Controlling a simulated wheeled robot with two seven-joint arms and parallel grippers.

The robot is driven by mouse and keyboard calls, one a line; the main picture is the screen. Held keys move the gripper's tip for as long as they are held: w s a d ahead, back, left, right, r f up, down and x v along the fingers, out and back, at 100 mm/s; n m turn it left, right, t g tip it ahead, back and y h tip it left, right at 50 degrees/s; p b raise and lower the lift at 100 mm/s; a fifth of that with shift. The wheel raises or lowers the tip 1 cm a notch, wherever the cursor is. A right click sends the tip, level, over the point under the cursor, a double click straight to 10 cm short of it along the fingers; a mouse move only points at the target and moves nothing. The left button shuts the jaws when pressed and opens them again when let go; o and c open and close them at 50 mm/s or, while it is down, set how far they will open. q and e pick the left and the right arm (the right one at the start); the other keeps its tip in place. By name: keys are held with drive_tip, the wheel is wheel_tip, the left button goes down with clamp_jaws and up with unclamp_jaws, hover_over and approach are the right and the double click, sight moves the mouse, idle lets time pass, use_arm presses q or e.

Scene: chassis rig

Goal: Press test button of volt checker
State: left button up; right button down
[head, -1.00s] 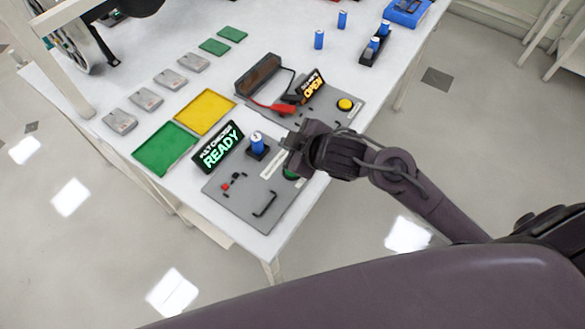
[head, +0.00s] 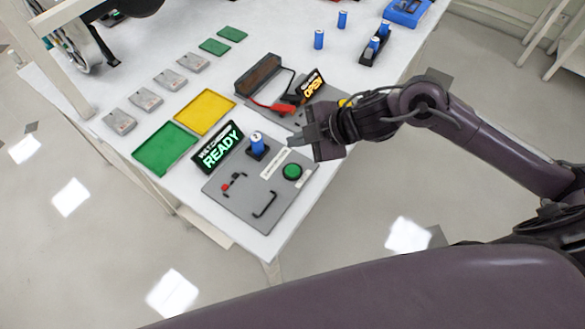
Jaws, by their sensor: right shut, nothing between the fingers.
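The checker panel (head: 232,199) is a grey plate at the near corner of the table. It carries a lit display (head: 217,147) reading READY in green; the smaller line above is hard to read. A blue cell (head: 257,142) stands upright in a dark holder on the plate. A round green button (head: 292,172) sits near the plate's right side and is fully visible. My right gripper (head: 297,140) is shut and empty, above and beyond the green button, apart from it in the picture. My left gripper is not in view.
A second panel with an orange OPEN display (head: 313,85) lies behind; my right arm partly covers its yellow button (head: 345,102). Green (head: 160,160) and yellow (head: 207,110) trays lie to the left. Several blue cells stand farther back.

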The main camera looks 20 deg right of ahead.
drive_tip(key=b, duration=0.7)
hover_over(297, 171)
wheel_tip(297, 171, down, 7)
drive_tip(key=shift+r, duration=0.1)
drive_tip(key=shift+f+b, duration=0.5)
drive_tip(key=shift+f, duration=0.5)
drive_tip(key=shift+f, duration=0.1)
idle(0.6)
drive_tip(key=shift+f, duration=0.3)
drive_tip(key=shift+f+b, duration=0.45)
idle(0.6)
drive_tip(key=shift+s+r, duration=0.1)
drive_tip(key=shift+r+p, duration=0.75)
drive_tip(key=shift+p, duration=0.15)
